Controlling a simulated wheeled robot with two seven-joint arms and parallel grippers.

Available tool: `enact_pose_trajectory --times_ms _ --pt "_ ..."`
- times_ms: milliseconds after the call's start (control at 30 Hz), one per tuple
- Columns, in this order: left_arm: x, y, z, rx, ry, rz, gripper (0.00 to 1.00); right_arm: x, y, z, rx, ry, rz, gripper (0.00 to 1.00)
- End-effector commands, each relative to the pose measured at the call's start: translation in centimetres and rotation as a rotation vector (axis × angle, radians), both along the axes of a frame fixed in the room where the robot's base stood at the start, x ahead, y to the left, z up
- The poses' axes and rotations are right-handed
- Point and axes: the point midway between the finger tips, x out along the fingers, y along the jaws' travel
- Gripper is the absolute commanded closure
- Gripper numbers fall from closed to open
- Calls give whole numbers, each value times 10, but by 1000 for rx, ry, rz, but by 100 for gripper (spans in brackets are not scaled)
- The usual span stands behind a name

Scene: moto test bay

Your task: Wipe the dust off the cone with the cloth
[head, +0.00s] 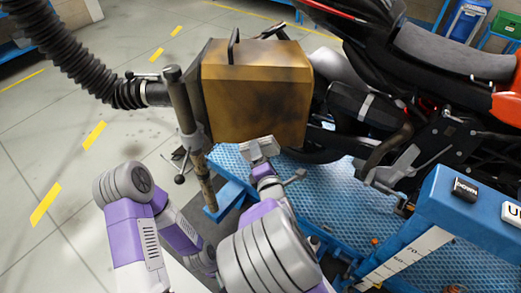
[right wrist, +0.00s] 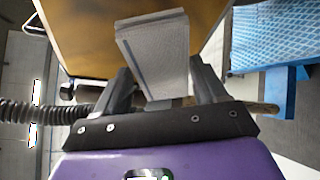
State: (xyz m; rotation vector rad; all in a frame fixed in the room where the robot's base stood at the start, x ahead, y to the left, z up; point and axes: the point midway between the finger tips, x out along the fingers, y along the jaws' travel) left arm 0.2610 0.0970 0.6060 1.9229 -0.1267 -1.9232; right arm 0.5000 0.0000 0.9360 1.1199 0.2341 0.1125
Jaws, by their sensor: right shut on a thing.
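The cone (head: 255,95) is a boxy yellow-brown hood at the end of a black hose, with dark dusty smudges on its front and top. Its brown face fills the top of the right wrist view (right wrist: 90,35). My right gripper (head: 263,168) is shut on the cloth (head: 260,147), a pale grey folded pad. The cloth (right wrist: 155,50) sticks out from between the fingers towards the cone, in front of its lower edge. I cannot tell whether it touches. My left gripper is not in view; only purple and grey links of my left arm show.
A thick black hose (head: 72,55) and an upright stand post (head: 182,110) are at the cone's left. A motorcycle (head: 400,90) stands on a blue lift platform (head: 345,190) to the right. A blue control box (head: 475,205) is at the lower right. Open floor lies left.

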Motion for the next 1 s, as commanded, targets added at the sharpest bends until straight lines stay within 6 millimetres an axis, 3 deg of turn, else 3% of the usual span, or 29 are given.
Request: enact_pose_trajectory --times_ms 367,800,1000 --pt "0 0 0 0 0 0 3 7 1 0 0 0 -1 58" --pt "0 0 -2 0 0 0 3 54 10 0 0 -1 0 58" --pt "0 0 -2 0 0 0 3 66 13 1 -1 -1 1 58"
